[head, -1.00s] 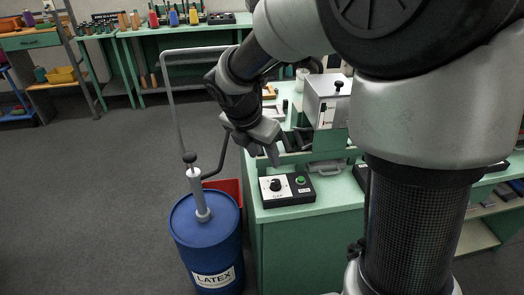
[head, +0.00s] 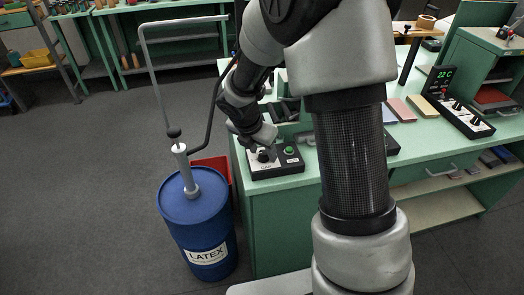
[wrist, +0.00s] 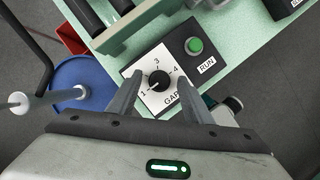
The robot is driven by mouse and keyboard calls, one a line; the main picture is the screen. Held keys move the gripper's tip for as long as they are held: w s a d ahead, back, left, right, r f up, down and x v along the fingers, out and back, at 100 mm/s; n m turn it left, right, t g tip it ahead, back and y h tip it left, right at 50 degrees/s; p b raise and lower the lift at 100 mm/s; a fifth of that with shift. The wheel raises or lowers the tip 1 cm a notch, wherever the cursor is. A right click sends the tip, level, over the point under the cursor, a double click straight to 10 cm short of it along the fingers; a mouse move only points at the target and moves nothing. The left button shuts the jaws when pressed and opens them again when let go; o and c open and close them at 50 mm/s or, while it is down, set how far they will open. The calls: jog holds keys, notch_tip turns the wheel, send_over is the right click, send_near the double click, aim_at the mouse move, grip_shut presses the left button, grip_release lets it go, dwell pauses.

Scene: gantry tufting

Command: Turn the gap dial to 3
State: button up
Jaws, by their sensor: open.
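The gap dial (wrist: 159,80) is a black round knob on a white plate marked GAP, with 1, 3 and 4 legible around it. I cannot tell surely where its pointer stands. It also shows in the head view (head: 263,156), partly covered by my gripper. My gripper (wrist: 161,88) is open, its two fingers on either side of the knob with gaps between. In the head view my gripper (head: 259,143) is low over the dial's black control box (head: 290,166). Whether the fingertips reach down to knob height is unclear.
A green RUN button (wrist: 195,46) is on the same box, right of the dial. The box sits near the front corner of the green table (head: 285,186). A blue LATEX drum (head: 200,226) with a pump and a red bin (head: 214,168) stand left of it.

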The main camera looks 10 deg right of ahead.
jog(key=shift+c, duration=0.2)
jog(key=c, duration=1)
